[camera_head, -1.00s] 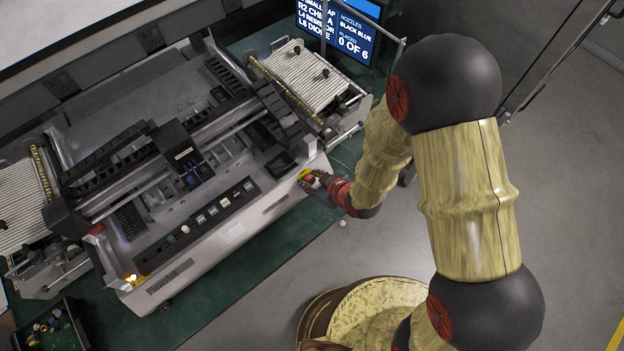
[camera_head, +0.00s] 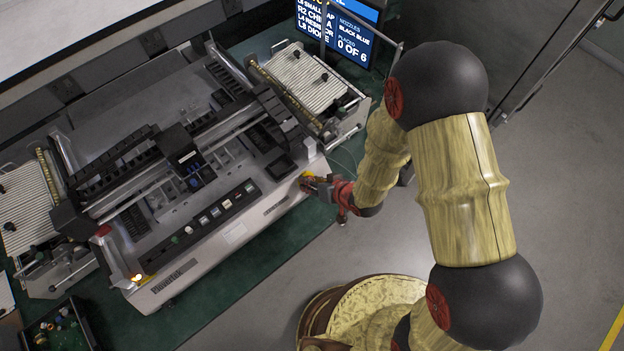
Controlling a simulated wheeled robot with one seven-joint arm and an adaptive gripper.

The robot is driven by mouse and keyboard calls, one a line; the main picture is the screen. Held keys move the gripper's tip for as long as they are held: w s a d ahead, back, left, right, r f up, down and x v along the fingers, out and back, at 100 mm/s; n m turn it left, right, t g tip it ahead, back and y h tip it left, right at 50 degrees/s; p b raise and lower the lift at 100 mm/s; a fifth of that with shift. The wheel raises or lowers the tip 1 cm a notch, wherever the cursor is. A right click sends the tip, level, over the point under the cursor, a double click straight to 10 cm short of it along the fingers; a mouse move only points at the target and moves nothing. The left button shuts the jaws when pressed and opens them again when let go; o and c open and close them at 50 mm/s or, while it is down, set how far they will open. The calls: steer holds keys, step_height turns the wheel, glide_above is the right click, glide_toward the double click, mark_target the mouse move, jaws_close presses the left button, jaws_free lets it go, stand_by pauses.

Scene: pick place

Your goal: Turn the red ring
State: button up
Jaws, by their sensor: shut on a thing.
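The red ring is mostly hidden at the front right corner of the grey machine (camera_head: 232,233). Its yellow surround (camera_head: 304,184) shows at the left of my gripper's fingers. My gripper (camera_head: 312,183) reaches in from the right, nearly level, and its fingers are shut on the ring. The fingers are small and dark here, so the exact contact is hidden.
A row of coloured push buttons (camera_head: 215,212) runs along the machine's front panel. Another red knob (camera_head: 103,231) and a lit yellow lamp (camera_head: 137,278) are at its left end. A screen (camera_head: 345,32) stands behind. A dark parts bin (camera_head: 88,318) is at lower left.

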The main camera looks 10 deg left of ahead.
steer(key=shift+m+p, duration=0.3)
steer(key=shift+m, duration=0.5)
steer(key=o, duration=1.1)
steer(key=shift+o, duration=0.4)
steer(key=v, duration=1.2)
steer(key=shift+d+f, duration=0.1)
steer(key=shift+f, duration=0.05)
